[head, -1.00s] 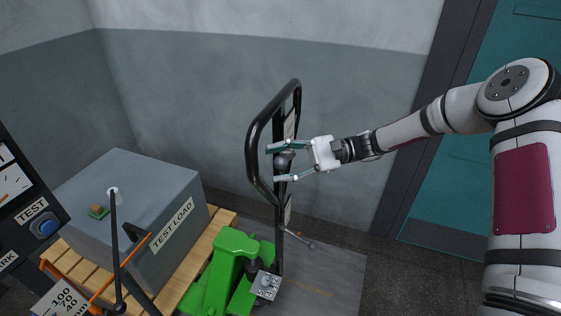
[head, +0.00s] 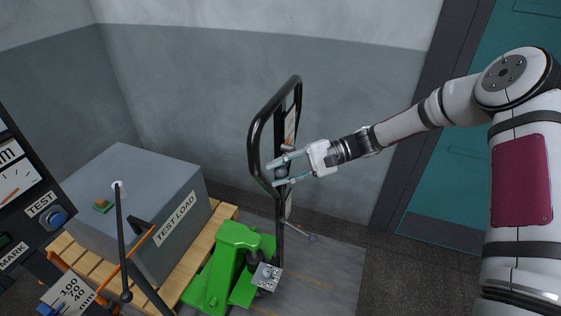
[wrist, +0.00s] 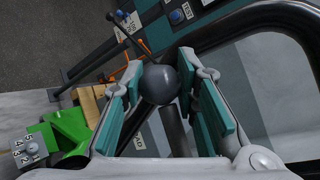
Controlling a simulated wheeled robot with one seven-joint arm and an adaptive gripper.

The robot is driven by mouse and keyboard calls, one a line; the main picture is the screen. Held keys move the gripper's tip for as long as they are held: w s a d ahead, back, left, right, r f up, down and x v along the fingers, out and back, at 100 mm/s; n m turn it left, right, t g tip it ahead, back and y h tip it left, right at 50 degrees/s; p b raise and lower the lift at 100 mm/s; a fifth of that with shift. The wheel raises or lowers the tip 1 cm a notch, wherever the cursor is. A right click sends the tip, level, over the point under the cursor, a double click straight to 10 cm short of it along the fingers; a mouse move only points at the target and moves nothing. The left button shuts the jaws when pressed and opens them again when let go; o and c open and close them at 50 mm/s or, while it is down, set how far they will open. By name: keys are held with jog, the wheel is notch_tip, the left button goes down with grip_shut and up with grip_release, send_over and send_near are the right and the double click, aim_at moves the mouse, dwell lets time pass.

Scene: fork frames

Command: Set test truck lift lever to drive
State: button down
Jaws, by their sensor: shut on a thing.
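The test truck is a green pallet truck (head: 224,270) with a tall black loop handle (head: 254,140). The lift lever, with a round dark knob (wrist: 160,83), sits inside the handle loop. My gripper (head: 274,174) reaches in from the right and is shut on the lever knob. In the wrist view the knob lies between the two teal-padded fingers, with its stem running down behind it. In the head view the fingers partly hide the knob. The lever's position markings cannot be read.
A grey block marked TEST LOAD (head: 150,190) sits on a wooden pallet (head: 190,262) at left. A dark panel with a gauge and blue TEST button (head: 56,217) stands at the far left. A thin black rod (head: 121,240) rises in front. A wall is behind the handle.

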jog(key=shift+f, duration=0.25)
jog(key=c, duration=1.2)
grip_release()
jog(key=shift+d, duration=0.1)
jog(key=v, duration=1.2)
jog(key=shift+r, duration=0.1)
jog(key=shift+s, duration=0.1)
